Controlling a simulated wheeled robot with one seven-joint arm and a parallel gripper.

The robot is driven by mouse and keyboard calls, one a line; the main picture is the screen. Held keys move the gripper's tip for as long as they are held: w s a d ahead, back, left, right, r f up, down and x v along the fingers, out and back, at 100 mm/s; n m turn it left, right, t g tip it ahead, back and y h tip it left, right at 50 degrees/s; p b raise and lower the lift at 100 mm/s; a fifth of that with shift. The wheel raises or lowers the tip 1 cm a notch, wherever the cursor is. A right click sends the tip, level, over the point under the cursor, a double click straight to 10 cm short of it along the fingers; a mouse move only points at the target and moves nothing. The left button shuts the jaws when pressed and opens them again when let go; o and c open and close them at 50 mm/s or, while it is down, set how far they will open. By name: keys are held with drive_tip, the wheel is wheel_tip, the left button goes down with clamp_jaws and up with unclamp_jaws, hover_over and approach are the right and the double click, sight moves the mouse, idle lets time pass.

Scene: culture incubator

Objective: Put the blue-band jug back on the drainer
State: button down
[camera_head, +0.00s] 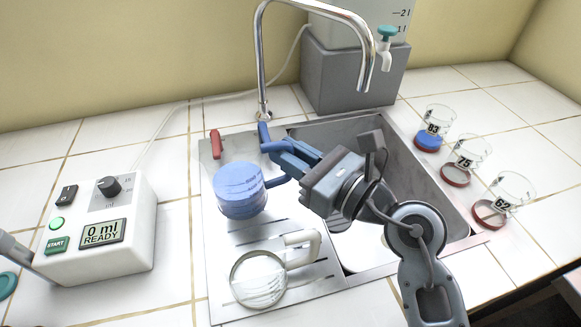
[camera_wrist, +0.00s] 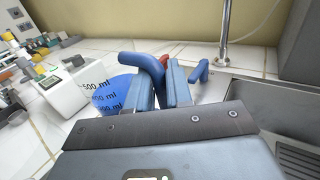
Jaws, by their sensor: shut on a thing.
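The blue-band jug (camera_head: 239,192) shows as a blue, rounded vessel over the left part of the drainer (camera_head: 222,302). Its blue handle (camera_head: 279,182) points right, towards my gripper (camera_head: 287,158). In the wrist view my gripper (camera_wrist: 162,88) is shut on the handle (camera_wrist: 140,62). The jug's blue wall (camera_wrist: 112,92), with black ml marks, shows left of the fingers. The jug looks about upright. I cannot tell whether its base touches the drainer.
A clear jug (camera_head: 258,280) with a cream handle is on the drainer's front part. The sink basin (camera_head: 405,165) lies right, under a tall tap (camera_head: 260,70) with red (camera_head: 215,144) and blue levers. A white dispenser box (camera_head: 125,255) stands left. Numbered beakers (camera_head: 467,163) stand right.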

sight(290, 178)
drive_tip(key=shift+f, duration=1.85)
drive_tip(key=c, duration=1)
unclamp_jaws()
drive_tip(key=shift+f+b, duration=0.2)
drive_tip(key=shift+b, duration=0.2)
drive_tip(key=b+v, duration=0.1)
drive_tip(key=v, duration=0.6)
drive_tip(key=shift+s+d+r, duration=0.15)
drive_tip(key=shift+d, duration=0.25)
